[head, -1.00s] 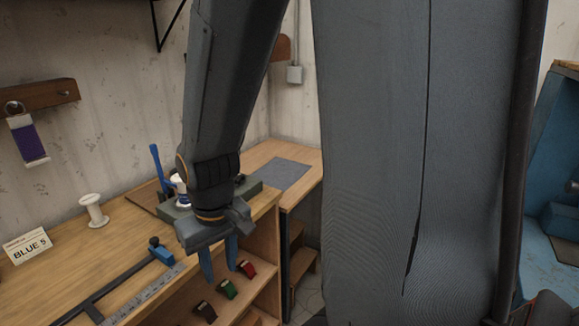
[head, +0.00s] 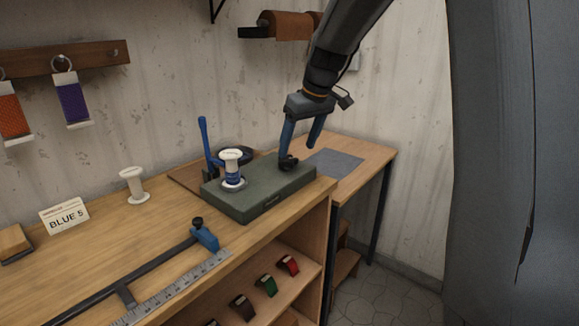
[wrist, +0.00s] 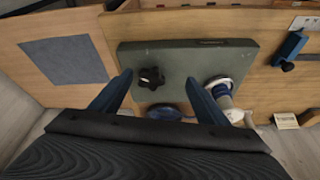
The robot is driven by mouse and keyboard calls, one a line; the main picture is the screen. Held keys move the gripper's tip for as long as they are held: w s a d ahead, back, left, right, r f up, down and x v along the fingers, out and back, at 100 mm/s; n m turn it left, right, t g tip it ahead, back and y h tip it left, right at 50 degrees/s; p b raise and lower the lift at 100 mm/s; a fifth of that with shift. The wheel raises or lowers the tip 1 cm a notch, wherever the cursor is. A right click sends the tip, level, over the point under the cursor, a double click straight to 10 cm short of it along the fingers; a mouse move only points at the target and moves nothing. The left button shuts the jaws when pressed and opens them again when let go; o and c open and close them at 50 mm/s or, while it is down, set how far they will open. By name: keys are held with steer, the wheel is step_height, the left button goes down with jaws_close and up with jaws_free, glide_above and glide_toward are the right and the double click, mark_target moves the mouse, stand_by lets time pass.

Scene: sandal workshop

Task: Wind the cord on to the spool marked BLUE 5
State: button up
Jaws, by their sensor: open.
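The BLUE 5 card (head: 64,215) stands on the bench, with a bare white spool (head: 133,185) behind it to the right. A green box (head: 250,203) carries another white spool with blue around its lower part (head: 231,170); I cannot tell if the blue is cord. A black knob (head: 288,163) sits on the box's right end; it also shows in the wrist view (wrist: 150,79). My gripper (head: 298,150) is open and empty over that end. In the wrist view, the knob appears between its fingertips (wrist: 160,78), nearer one finger; contact is unclear.
A blue upright lever (head: 205,138) stands behind the box. A clamp bar (head: 140,275) and a steel ruler (head: 165,290) lie along the front edge. A grey mat (head: 334,161) lies clear to the right. Coloured webbing (head: 72,103) hangs on the wall.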

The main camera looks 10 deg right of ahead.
mark_target(287, 159)
steer(key=shift+n, duration=0.4)
steer(key=shift+w+a+f+p, duration=0.1)
steer(key=shift+w+a+f, duration=0.1)
steer(key=shift+w+f, duration=0.8)
steer(key=shift+w+a+f+p, duration=0.15)
steer(key=shift+w+a+f, duration=0.05)
steer(key=shift+w+f, duration=0.7)
steer(key=shift+w+a+f+p, duration=0.1)
steer(key=shift+w+a+f, duration=0.1)
steer(key=shift+w+f, duration=0.8)
steer(key=shift+s, duration=0.1)
steer(key=c, duration=1)
steer(key=shift+c, duration=0.2)
steer(key=shift+t, duration=0.3)
